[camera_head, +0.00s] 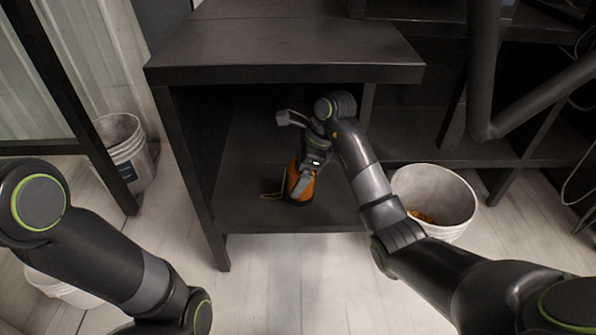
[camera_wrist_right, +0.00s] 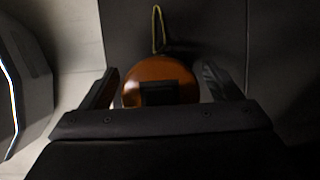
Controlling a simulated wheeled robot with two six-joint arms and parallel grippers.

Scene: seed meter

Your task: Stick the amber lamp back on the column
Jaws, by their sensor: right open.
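The amber lamp (camera_head: 301,184) stands on the low shelf of the dark bench, with a dark base and a thin yellow loop beside it. My right gripper (camera_head: 309,166) is at the lamp from above, and its wrist hides the lamp's upper part. In the right wrist view the lamp's orange body (camera_wrist_right: 160,80) lies between the two open fingers of the right gripper (camera_wrist_right: 160,88), with a small gap visible on each side. The yellow loop (camera_wrist_right: 158,28) sticks out beyond it. My left arm shows at the lower left, but its gripper is out of view. I cannot make out the column for certain.
The bench top (camera_head: 280,45) overhangs the shelf (camera_head: 245,212), with a leg on the left. A white bucket (camera_head: 436,190) with orange bits stands right of the shelf, near my right forearm. Another bucket (camera_head: 125,150) stands at the left.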

